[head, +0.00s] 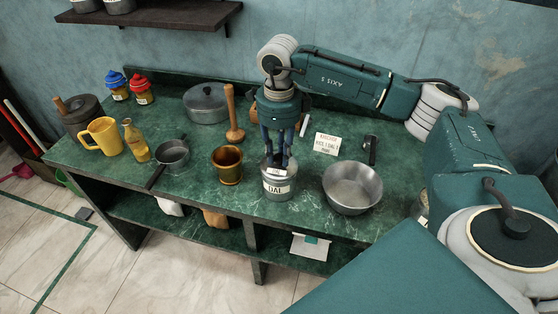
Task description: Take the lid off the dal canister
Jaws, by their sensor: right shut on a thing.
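The dal canister (277,187) is a grey metal tin with a white label reading DAL. It stands upright near the front edge of the green counter. Its lid (268,172), with a small label of its own, shows at the canister's top. My right gripper (276,165) points straight down over the canister and is shut on the lid. The fingers hide part of the lid, and I cannot tell whether it is seated or slightly raised. My left gripper is not in view.
A brass mortar (228,168) stands close left of the canister, and a steel bowl (351,188) close right. A saucepan (173,156) is at left. The counter's front edge is near.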

